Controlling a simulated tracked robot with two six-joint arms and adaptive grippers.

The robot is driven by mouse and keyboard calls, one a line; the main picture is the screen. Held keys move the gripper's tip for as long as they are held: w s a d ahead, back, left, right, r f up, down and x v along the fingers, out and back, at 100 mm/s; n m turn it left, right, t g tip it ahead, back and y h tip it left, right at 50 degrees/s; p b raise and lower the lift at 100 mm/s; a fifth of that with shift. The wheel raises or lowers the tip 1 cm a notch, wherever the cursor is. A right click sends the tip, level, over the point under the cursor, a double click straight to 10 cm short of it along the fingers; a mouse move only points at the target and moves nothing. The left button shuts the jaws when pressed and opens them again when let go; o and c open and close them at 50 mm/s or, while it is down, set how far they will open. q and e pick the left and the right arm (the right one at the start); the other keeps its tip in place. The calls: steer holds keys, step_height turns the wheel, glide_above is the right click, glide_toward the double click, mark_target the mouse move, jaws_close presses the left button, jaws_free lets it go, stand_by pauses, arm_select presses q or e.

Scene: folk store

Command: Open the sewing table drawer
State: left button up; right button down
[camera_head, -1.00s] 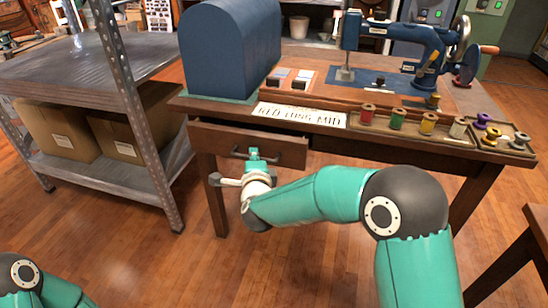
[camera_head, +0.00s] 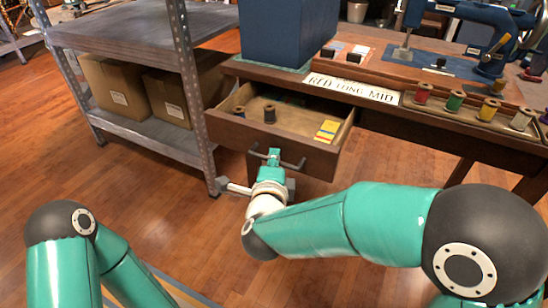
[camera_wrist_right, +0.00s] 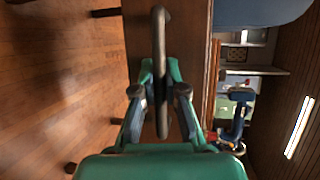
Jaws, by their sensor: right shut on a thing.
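The sewing table (camera_head: 390,125) is dark wood, with its drawer (camera_head: 222,123) pulled out toward me. Inside the drawer are two dark spools (camera_head: 270,114) and a small yellow, red and blue item (camera_head: 327,131). My right gripper (camera_head: 273,160) is at the drawer front, shut on the dark bar handle (camera_head: 292,165). In the right wrist view the handle (camera_wrist_right: 161,60) runs between the fingers of my right gripper (camera_wrist_right: 160,95). My left arm shows at the lower left, but its gripper is out of view.
A blue case (camera_head: 288,32), a white lettered card (camera_head: 352,88), a sewing machine (camera_head: 490,30) and several thread spools (camera_head: 454,101) are on the tabletop. A metal shelf (camera_head: 140,35) with cardboard boxes (camera_head: 115,88) stands close to the left of the drawer.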

steer(key=shift+d+f, duration=0.1)
steer(key=shift+f, duration=0.15)
steer(key=c, duration=1.5)
jaws_free()
steer(key=shift+w, duration=0.1)
steer(key=shift+r, duration=0.1)
steer(key=s+a+r, duration=0.1)
steer(key=s+r, duration=0.1)
steer(key=s, duration=0.9)
steer(key=shift+s, duration=0.4)
